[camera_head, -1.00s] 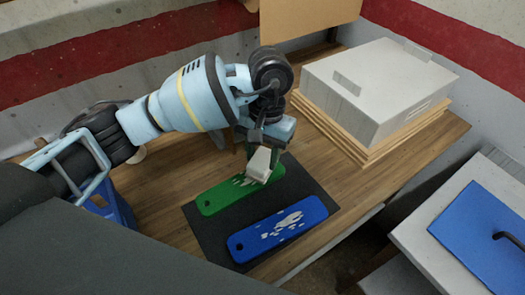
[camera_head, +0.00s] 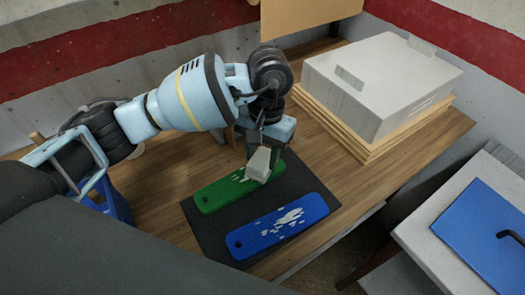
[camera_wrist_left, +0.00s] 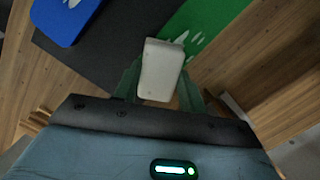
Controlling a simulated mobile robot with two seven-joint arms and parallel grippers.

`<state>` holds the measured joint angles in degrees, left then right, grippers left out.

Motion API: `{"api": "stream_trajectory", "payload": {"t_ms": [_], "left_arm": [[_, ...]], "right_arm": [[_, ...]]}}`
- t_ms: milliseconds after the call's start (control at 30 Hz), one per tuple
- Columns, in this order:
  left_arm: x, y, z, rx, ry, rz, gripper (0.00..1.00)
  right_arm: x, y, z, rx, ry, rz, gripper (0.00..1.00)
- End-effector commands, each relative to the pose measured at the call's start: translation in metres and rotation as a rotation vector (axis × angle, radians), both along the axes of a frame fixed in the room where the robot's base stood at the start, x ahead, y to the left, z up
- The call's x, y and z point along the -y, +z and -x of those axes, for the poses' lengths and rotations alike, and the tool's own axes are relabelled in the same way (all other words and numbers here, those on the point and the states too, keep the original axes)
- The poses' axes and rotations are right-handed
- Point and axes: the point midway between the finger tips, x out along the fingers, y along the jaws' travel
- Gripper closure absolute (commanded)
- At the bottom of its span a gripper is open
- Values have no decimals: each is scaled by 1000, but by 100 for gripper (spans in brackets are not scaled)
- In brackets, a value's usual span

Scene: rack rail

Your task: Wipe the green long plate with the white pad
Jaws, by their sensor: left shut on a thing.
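The green long plate (camera_head: 218,194) lies on a dark mat. White marks show on its middle and right part. My left gripper (camera_head: 262,146) is shut on the white pad (camera_head: 259,165), over the right part of the green plate. The pad is tilted, and I cannot tell whether its lower edge touches the plate. In the left wrist view the pad (camera_wrist_left: 161,68) sits between the two green fingers of the gripper (camera_wrist_left: 160,90), beside the green plate (camera_wrist_left: 222,18). The gripper and pad hide part of the plate's right end. My right gripper is out of view.
A blue long plate (camera_head: 255,243) with white marks lies in front of the green one on the dark mat (camera_head: 210,232). A white box (camera_head: 375,95) on wooden boards stands at the back right. A blue container (camera_head: 120,207) is partly hidden at left. Bare table lies right of the mat.

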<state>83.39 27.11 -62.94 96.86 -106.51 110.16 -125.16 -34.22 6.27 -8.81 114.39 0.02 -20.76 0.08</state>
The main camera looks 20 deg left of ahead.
Motion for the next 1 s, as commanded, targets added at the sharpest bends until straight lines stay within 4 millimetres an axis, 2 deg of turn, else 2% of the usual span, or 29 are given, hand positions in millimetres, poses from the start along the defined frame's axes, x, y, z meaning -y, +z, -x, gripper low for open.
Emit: {"api": "stream_trajectory", "payload": {"t_ms": [400, 767, 1000], "left_arm": [[-18, 2, 24, 0, 0, -1, 82], [-22, 2, 29, -1, 0, -1, 82], [-32, 1, 43, -1, 0, -1, 82]], "right_arm": [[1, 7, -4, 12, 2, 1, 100], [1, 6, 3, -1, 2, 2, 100], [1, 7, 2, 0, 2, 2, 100]]}}
